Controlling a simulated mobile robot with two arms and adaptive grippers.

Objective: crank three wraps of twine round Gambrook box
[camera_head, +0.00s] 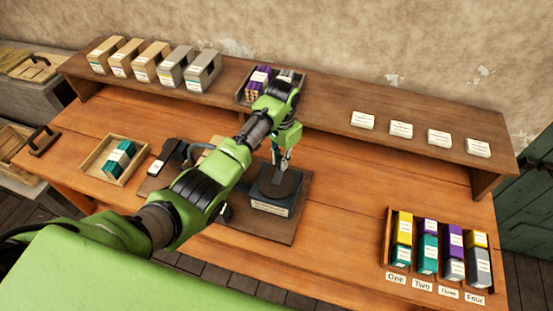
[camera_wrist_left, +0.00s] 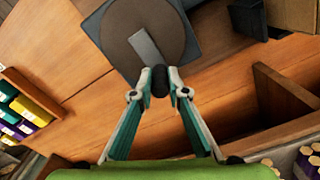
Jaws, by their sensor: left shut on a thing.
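My left gripper (camera_head: 283,163) is over the dark round crank disc (camera_head: 275,186) on a labelled dark base (camera_head: 270,208). In the left wrist view, its fingers (camera_wrist_left: 159,84) are shut on a black knob (camera_wrist_left: 159,73) at the end of the grey crank arm (camera_wrist_left: 145,46). The crank arm lies across a brown disc (camera_wrist_left: 120,35) on a dark square top. A tan box (camera_head: 198,156) is partly hidden behind my left arm; its name cannot be read. I cannot make out twine. My right gripper is not in view.
A tray (camera_head: 101,171) with teal boxes stands left. A rack (camera_head: 388,250) of coloured boxes stands front right above numbered cards. The raised shelf (camera_head: 320,115) bears several grey and tan holders, a purple-filled crate (camera_head: 240,97) and white cards. The bench right of the crank is clear.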

